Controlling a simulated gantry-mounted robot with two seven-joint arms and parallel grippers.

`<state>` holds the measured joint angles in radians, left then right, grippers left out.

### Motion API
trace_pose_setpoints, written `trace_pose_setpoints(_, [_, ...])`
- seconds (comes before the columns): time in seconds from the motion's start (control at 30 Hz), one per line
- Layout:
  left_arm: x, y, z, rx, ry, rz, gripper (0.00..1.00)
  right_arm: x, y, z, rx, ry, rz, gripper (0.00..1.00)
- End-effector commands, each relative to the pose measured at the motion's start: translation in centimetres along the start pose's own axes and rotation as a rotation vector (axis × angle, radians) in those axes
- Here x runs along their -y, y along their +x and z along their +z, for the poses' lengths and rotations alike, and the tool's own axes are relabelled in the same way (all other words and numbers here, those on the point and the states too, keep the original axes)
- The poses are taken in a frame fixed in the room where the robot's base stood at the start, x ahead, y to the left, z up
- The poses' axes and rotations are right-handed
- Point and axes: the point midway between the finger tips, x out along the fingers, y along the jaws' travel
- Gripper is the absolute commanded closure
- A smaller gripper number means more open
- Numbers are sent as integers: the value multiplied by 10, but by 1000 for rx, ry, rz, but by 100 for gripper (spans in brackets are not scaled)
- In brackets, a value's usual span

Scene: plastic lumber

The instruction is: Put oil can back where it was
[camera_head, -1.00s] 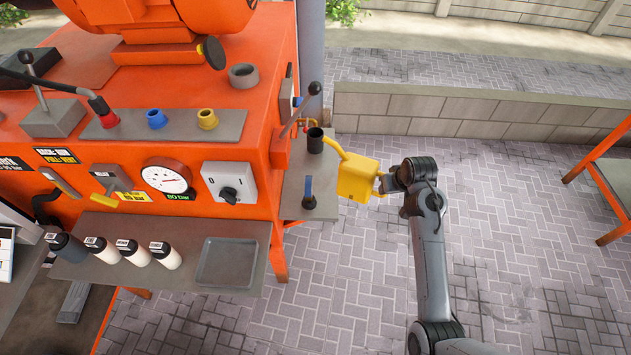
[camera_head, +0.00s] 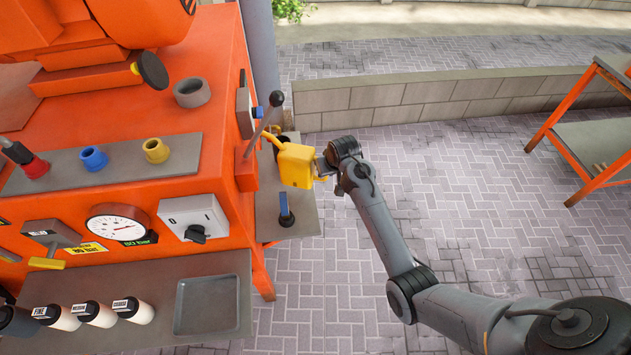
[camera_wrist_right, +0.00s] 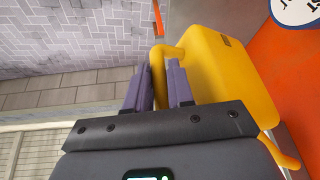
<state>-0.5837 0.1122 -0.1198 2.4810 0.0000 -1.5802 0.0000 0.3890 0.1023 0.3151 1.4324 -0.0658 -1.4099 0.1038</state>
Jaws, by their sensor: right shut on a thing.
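The yellow oil can (camera_head: 296,166) is at the right side of the orange machine, over or beside the small grey side shelf (camera_head: 285,209). My right gripper (camera_head: 323,168) is shut on the can's handle, on the can's right side. In the right wrist view the fingers (camera_wrist_right: 160,88) close around the yellow handle, and the can (camera_wrist_right: 225,75) fills the upper right. I cannot tell if the can touches the shelf. My left gripper is not in view.
A blue-handled valve (camera_head: 286,208) stands on the side shelf near the can. A black-knobbed lever (camera_head: 270,115) rises close to the spout. An empty grey tray (camera_head: 207,305) is on the front ledge. An orange-framed table (camera_head: 590,135) stands at right, with open paving between.

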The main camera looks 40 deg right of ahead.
Motion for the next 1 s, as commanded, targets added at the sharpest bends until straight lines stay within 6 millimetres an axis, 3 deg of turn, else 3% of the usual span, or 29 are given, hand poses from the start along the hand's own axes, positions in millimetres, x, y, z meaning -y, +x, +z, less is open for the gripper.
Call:
trace_pose_setpoints(0.3, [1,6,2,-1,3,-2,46,25,26,-13,-8,1,-1,100])
trace_pose_setpoints(0.53, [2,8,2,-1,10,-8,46,26,33,-10,-6,1,0,100])
trace_pose_setpoints(0.8, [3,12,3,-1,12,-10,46,25,60,2,-5,1,0,100])
trace_pose_setpoints(1.0, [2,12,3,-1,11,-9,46,25,64,3,-9,1,-1,100])
